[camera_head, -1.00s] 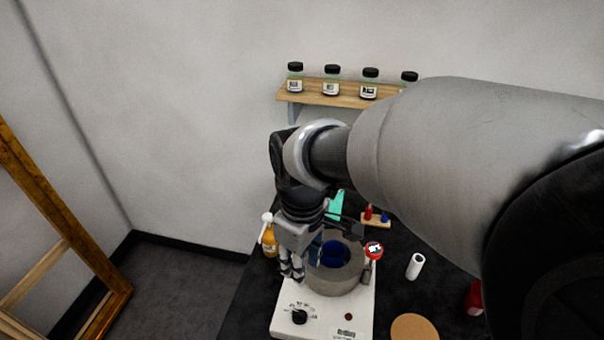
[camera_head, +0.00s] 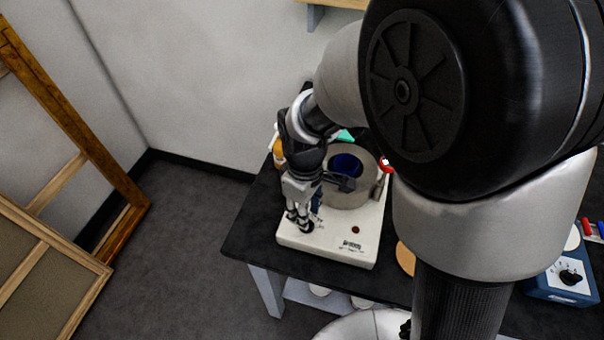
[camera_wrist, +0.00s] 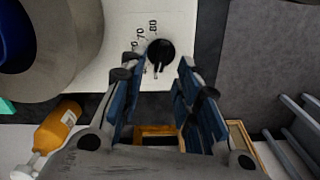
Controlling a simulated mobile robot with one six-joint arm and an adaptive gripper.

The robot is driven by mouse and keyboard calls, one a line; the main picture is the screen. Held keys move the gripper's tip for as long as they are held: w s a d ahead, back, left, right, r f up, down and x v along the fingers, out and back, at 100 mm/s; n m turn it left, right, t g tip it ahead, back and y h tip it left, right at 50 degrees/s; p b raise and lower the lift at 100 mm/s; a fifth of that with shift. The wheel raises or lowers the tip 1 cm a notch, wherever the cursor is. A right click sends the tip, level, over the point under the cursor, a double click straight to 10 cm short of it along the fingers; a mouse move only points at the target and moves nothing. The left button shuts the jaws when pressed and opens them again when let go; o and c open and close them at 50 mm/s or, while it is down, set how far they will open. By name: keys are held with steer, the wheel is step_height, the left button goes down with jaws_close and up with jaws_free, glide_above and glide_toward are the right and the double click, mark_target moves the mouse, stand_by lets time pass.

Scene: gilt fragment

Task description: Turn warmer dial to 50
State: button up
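The warmer is a white box (camera_head: 330,243) with a grey ring (camera_head: 352,192) around a blue pot (camera_head: 345,165). Its black round dial (camera_wrist: 160,54) shows in the wrist view, with printed marks 70 and 80 at its upper left. A pale pointer line on the dial points down in that view; I cannot tell which number it marks. My gripper (camera_wrist: 159,76) is open and empty, its two blue-padded fingers spread either side of the dial. In the head view my gripper (camera_head: 299,222) is at the warmer's front left corner, partly covering the dial; contact cannot be told.
An orange bottle (camera_wrist: 58,125) with a white top stands beside the warmer. A blue device with a black knob (camera_head: 570,277) is at the table's right. The black table's (camera_head: 262,215) front edge is close to the warmer. Wooden frames (camera_head: 75,130) lean at the left.

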steer(key=shift+f+b, duration=0.4)
steer(key=shift+f, duration=1.15)
jaws_close()
